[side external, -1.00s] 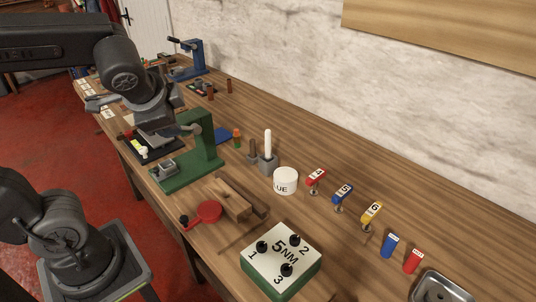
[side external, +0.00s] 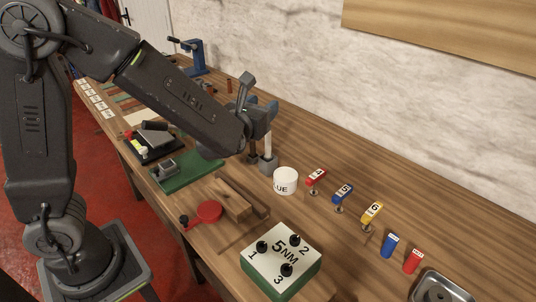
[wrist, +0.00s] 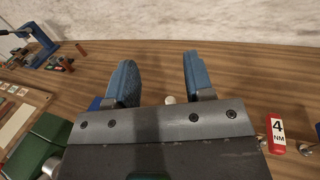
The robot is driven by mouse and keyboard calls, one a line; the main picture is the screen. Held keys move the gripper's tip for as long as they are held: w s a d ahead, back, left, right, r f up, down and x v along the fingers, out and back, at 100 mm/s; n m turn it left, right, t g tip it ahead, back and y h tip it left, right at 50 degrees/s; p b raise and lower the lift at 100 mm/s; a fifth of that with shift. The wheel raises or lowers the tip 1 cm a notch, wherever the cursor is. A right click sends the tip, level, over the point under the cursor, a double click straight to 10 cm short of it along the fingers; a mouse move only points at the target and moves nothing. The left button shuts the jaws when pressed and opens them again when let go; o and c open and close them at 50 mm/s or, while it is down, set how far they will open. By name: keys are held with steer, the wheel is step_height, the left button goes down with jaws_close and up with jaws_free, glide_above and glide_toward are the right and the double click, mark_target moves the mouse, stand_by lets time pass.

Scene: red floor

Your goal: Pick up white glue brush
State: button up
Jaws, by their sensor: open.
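The white glue brush stood upright in a grey holder (side external: 268,163) beside the white glue pot (side external: 286,180). In the wrist view a small white rounded end, likely the brush (wrist: 170,99), shows low between the two blue fingers. My gripper (wrist: 157,78) is open there, with a clear gap and wood table between its fingertips. Contact with the brush cannot be told.
Numbered red (side external: 317,175), blue (side external: 343,191) and yellow (side external: 372,212) tools stand right of the pot. A 5NM box (side external: 281,254), wood blocks (side external: 232,203) and a green stand (side external: 190,172) are in front. The white wall is behind.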

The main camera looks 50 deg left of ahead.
mark_target(266, 149)
step_height(266, 149, down, 14)
steer(key=shift+r, duration=0.1)
steer(key=x, duration=0.5)
steer(key=shift+a, duration=0.1)
steer(key=shift+c, duration=0.3)
jaws_close()
stand_by(0.3)
